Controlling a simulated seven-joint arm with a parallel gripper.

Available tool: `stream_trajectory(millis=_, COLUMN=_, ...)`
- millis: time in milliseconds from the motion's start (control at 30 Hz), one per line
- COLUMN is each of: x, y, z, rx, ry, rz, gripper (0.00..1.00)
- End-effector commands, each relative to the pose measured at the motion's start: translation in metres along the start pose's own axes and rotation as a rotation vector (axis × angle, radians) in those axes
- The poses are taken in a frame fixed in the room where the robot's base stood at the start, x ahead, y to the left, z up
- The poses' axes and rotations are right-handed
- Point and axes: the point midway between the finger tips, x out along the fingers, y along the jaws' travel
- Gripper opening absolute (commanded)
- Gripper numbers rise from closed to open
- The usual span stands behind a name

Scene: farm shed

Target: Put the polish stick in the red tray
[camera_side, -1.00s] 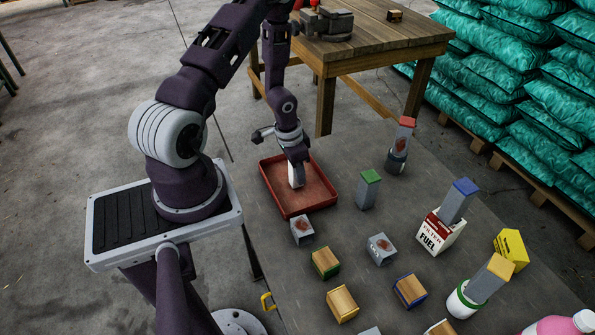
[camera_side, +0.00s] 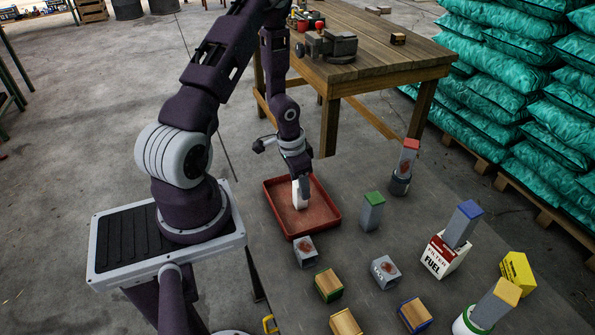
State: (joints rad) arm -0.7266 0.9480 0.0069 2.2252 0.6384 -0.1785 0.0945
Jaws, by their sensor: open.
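The red tray (camera_side: 331,218) lies on the dark table, left of the other objects. A small pale upright block (camera_side: 299,196), which looks like the polish stick, is inside the tray near its middle. My gripper (camera_side: 301,182) points down over the tray, with its open fingers right at this block. The fingers partly hide the block, and I cannot tell whether they touch it.
A green-topped grey block (camera_side: 371,212) stands right of the tray. A red-topped block (camera_side: 408,160) stands in a dark holder. A printed grey cube (camera_side: 305,251) sits close to the tray's front edge. A white-and-red fuel filter box (camera_side: 438,256) holds a blue-topped block.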

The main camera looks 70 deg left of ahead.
Motion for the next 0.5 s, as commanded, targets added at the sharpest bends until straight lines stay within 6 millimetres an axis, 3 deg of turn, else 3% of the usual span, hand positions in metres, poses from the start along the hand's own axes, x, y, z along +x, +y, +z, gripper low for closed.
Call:
stream_trajectory(millis=200, x=-0.053, y=-0.001, z=0.0, rx=-0.003, ry=0.004, rz=-0.003, gripper=0.53)
stream_trajectory(millis=500, x=-0.099, y=0.001, z=-0.006, rx=0.013, ry=-0.004, rz=-0.042, gripper=0.53)
